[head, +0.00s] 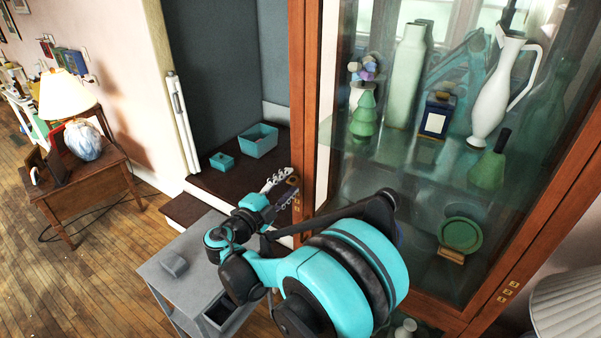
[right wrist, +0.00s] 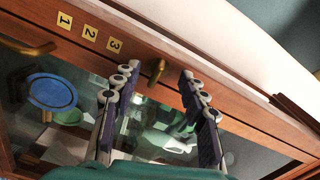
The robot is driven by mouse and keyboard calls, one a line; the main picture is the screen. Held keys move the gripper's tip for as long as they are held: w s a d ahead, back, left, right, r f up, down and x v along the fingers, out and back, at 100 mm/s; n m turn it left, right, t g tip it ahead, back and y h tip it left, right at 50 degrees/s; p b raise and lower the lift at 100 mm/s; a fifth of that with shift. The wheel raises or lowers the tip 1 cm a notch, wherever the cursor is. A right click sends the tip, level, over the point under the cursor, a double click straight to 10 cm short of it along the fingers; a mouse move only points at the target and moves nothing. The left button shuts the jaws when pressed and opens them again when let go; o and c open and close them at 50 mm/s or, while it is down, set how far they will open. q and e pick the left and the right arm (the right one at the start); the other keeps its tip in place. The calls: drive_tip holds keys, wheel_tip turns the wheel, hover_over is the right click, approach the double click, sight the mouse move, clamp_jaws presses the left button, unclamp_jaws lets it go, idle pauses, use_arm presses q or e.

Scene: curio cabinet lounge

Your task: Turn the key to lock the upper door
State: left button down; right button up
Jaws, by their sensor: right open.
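The glass-fronted cabinet's upper door (head: 306,110) is in the head view, with its wooden frame upright and looking shut. My right gripper (head: 283,186) is at the left edge of this frame. In the right wrist view my right gripper (right wrist: 158,78) is open, with one finger on each side of a small brass piece that looks like the key (right wrist: 156,72). I cannot tell whether the fingers touch it. Nothing is held. In the head view the key is hidden or too small to make out. My left gripper is not in view.
Number plates 1, 2 and 3 (right wrist: 90,33) and a curved brass handle (right wrist: 28,47) are on the wood near the key. Vases (head: 405,75) and a green plate (head: 460,234) stand behind the glass. A grey side table (head: 180,265) stands below my arm.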

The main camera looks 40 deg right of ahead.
drive_tip(key=v, duration=1.1)
drive_tip(key=s+d+f+n+g+y+b, duration=0.1)
drive_tip(key=s+f+n+y+b, duration=0.15)
drive_tip(key=f+n+y, duration=0.35)
drive_tip(key=s+d+f+n+y+b, duration=0.1)
drive_tip(key=s+d+f+n+y, duration=0.1)
drive_tip(key=s+f+n, duration=0.4)
drive_tip(key=s+a+f+n+y+b, duration=0.1)
drive_tip(key=s+a+f+n+y, duration=0.1)
drive_tip(key=n, duration=0.3)
drive_tip(key=s+a+f+n+y+b, duration=0.1)
drive_tip(key=s+a+f+n+y, duration=0.1)
drive_tip(key=a+n, duration=0.3)
drive_tip(key=s+a+f+n+t+y+b, duration=0.1)
drive_tip(key=s+a+f+n+y, duration=0.1)
drive_tip(key=n, duration=0.4)
drive_tip(key=s+a+y, duration=0.1)
drive_tip(key=y, duration=0.1)
drive_tip(key=shift+a+y, duration=0.3)
drive_tip(key=shift+a, duration=0.1)
drive_tip(key=shift+s, duration=0.1)
